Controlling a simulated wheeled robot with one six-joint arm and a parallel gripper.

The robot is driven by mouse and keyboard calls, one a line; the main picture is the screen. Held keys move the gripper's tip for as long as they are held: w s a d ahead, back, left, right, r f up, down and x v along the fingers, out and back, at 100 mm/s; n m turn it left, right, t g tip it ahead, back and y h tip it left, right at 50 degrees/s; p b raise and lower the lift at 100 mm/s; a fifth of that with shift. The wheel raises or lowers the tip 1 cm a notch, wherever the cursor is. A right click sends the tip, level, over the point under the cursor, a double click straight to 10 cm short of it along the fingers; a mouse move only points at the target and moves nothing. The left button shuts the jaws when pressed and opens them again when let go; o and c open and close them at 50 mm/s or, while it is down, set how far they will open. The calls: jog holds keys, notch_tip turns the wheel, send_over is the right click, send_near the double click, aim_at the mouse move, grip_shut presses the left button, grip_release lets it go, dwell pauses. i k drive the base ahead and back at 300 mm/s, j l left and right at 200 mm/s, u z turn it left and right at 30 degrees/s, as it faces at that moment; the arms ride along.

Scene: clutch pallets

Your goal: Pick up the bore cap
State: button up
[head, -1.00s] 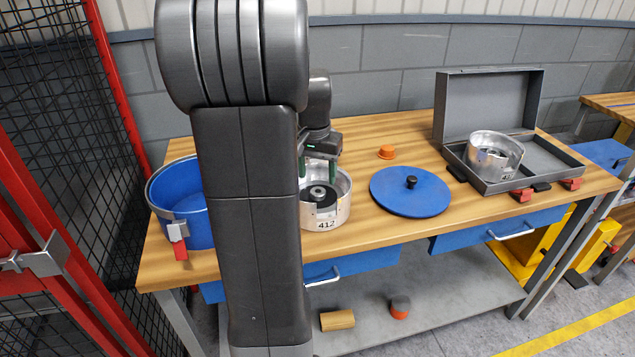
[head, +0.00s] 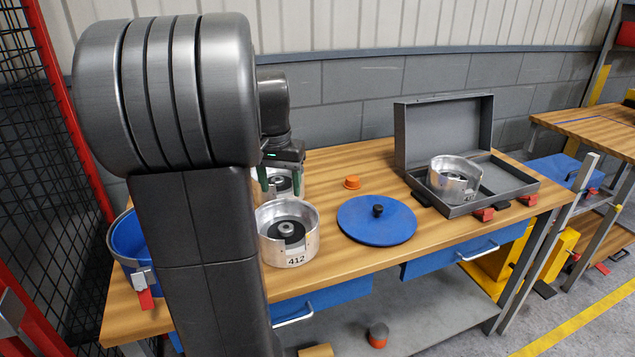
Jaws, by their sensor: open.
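A small orange cap (head: 352,182), which looks like the bore cap, sits on the wooden bench top (head: 330,165) behind the blue lid. My gripper (head: 281,186) is open, fingers pointing down, to the left of the orange cap and apart from it. It is above and behind the metal housing marked 412 (head: 297,255), which has a dark hub inside. Nothing shows between the fingers. A second metal housing (head: 284,183) is partly hidden behind my gripper.
A round blue lid (head: 375,228) with a black knob lies flat in front of the orange cap. An open grey case (head: 510,183) holds another metal housing (head: 443,187) at the right. A blue tub (head: 124,248) is partly behind my arm. An orange-and-grey piece (head: 378,337) lies on the lower shelf.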

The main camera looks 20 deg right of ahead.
aim_at(352, 183)
jog(key=l+u, duration=0.3)
jog(key=l, duration=0.45)
jog(key=l+u, duration=0.3)
jog(key=l, duration=0.5)
jog(key=l+u, duration=0.35)
jog(key=l, duration=0.4)
jog(key=k, duration=0.1)
